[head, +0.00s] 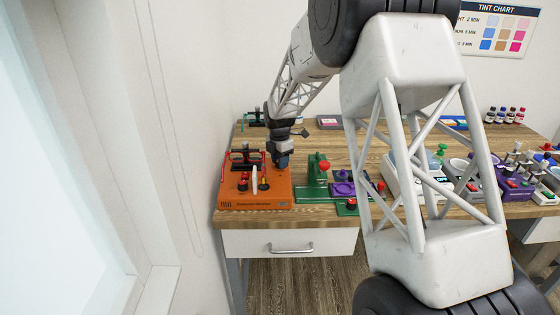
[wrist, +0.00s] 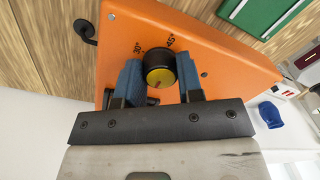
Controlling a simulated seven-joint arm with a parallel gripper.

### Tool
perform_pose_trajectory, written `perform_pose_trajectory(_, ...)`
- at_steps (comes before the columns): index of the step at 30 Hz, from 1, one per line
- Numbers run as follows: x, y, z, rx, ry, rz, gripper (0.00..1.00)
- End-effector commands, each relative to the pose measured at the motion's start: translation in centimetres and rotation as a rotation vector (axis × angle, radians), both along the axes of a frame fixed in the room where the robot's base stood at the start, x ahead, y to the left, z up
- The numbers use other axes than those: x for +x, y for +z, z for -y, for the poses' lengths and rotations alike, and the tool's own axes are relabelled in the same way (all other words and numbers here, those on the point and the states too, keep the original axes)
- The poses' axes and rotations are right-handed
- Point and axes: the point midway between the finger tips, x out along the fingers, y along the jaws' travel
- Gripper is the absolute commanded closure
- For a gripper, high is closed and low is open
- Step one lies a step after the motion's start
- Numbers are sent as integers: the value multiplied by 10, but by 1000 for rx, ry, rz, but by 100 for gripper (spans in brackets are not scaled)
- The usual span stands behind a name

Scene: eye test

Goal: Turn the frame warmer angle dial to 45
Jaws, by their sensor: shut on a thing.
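The orange frame warmer (head: 262,200) stands at the left end of the wooden bench in the head view. Its orange top (wrist: 225,50) fills much of the wrist view. The angle dial (wrist: 160,68) is a round black knob with a yellow face, beside printed marks 30° and 45°. My gripper (wrist: 158,76) is shut on the dial, one blue finger on each side. The dial's pointer is too unclear to read. In the head view my gripper (head: 282,161) reaches down to the warmer's right back part, and the dial is hidden there.
A green press with a red ball (head: 324,166) stands just right of the warmer, with a purple device (head: 343,189) beside it. More devices and small bottles (head: 505,115) lie farther right. The warmer's left part carries a red-handled fixture (head: 246,160) and levers.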

Motion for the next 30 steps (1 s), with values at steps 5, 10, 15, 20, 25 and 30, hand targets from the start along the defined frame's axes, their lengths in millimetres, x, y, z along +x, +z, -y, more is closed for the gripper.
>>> perform_pose_trajectory(5, 0, 0, 0, 0, -7, 0, 90)
perform_pose_trajectory(10, 0, 0, 0, 0, -40, 0, 90)
perform_pose_trajectory(15, 0, 1, 0, 0, -112, 1, 90)
perform_pose_trajectory(20, 0, 1, 0, 0, -220, 1, 90)
perform_pose_trajectory(25, 0, 1, 1, 0, -365, 1, 90)
perform_pose_trajectory(30, 0, 1, 1, 0, -526, 1, 90)
